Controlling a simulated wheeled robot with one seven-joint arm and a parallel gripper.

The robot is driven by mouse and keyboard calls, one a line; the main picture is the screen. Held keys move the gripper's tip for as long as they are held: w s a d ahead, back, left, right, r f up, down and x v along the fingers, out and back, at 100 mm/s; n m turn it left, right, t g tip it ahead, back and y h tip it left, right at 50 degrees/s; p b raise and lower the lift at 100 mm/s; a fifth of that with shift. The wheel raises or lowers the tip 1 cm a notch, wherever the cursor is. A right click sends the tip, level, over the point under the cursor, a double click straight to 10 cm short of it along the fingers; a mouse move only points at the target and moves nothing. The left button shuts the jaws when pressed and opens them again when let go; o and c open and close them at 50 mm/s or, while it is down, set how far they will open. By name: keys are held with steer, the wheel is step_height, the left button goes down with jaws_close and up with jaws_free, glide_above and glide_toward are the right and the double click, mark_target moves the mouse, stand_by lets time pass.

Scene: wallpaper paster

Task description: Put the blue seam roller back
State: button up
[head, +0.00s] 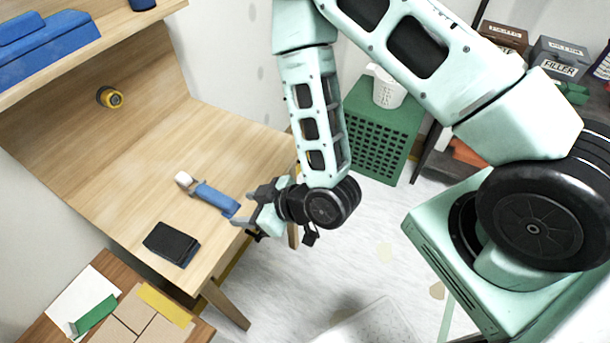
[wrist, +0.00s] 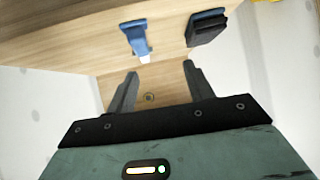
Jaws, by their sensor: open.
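The blue seam roller (head: 213,197) lies on the wooden bench top, its blue handle towards my gripper and its white end towards the back panel. It also shows in the wrist view (wrist: 136,38), beyond the fingertips. My gripper (head: 245,212) is open at the bench's front edge, close to the handle's near end. In the wrist view nothing sits between the two dark fingers (wrist: 160,72). Whether a finger touches the handle cannot be told.
A black block with a blue edge (head: 172,244) lies beside the roller. A yellow and black round fitting (head: 110,97) is on the back panel. A shelf with a blue case (head: 45,48) overhangs the bench. A green perforated box (head: 372,150) bearing a white cup (head: 388,88) stands right.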

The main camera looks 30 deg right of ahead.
steer(key=s+d+r+g+h, duration=0.3)
steer(key=s+r, duration=0.3)
steer(key=r, duration=0.5)
steer(key=s+d+r+g+h, duration=0.4)
steer(key=s+r, duration=0.3)
steer(key=r, duration=0.4)
steer(key=shift+s+r+g, duration=0.15)
steer(key=shift+s+g, duration=0.1)
steer(key=shift+g, duration=0.25)
steer(key=shift+d, duration=0.1)
